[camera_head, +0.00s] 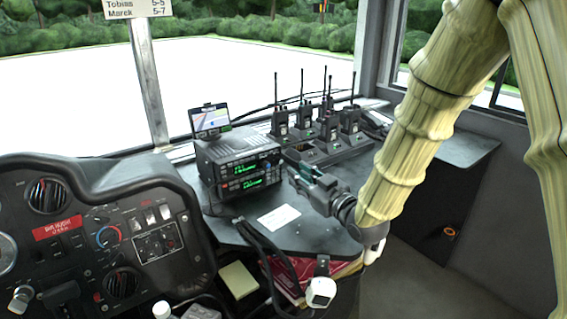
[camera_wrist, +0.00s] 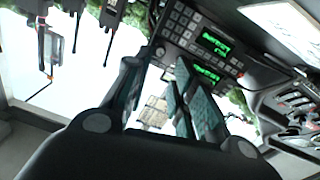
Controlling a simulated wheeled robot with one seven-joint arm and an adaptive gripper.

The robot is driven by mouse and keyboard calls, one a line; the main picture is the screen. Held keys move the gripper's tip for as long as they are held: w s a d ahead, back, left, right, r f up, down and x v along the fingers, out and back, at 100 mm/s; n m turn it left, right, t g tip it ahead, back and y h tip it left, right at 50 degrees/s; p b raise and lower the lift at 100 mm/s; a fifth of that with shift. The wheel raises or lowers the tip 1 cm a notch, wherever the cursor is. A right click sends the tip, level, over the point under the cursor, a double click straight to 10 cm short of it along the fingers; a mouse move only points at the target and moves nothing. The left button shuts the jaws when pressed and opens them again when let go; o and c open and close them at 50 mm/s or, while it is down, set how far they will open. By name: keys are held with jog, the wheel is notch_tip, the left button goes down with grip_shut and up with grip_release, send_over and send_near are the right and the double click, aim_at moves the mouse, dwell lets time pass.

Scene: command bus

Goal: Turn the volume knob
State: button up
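The two-deck black radio (camera_head: 238,170) with green displays stands on the dark console. Its keypad face also shows in the wrist view (camera_wrist: 205,45), turned over. A small dark round shape on the radio's face near its end, seen in the wrist view, looks like the volume knob (camera_wrist: 160,51), but it is too small to be sure. My gripper (camera_head: 299,176) is just right of the radio's front, apart from it. In the wrist view my gripper (camera_wrist: 157,68) has its fingers spread with a gap between them, and nothing is held.
Several handheld radios stand in a charger (camera_head: 328,148) behind my gripper. A small screen (camera_head: 210,119) sits on the radio. A white card (camera_head: 279,217) lies on the console in front. Black cables hang near the front edge. The dashboard (camera_head: 105,235) is at left.

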aim_at(281, 161)
jog(key=x, duration=0.8)
jog(key=shift+w, duration=0.15)
grip_shut()
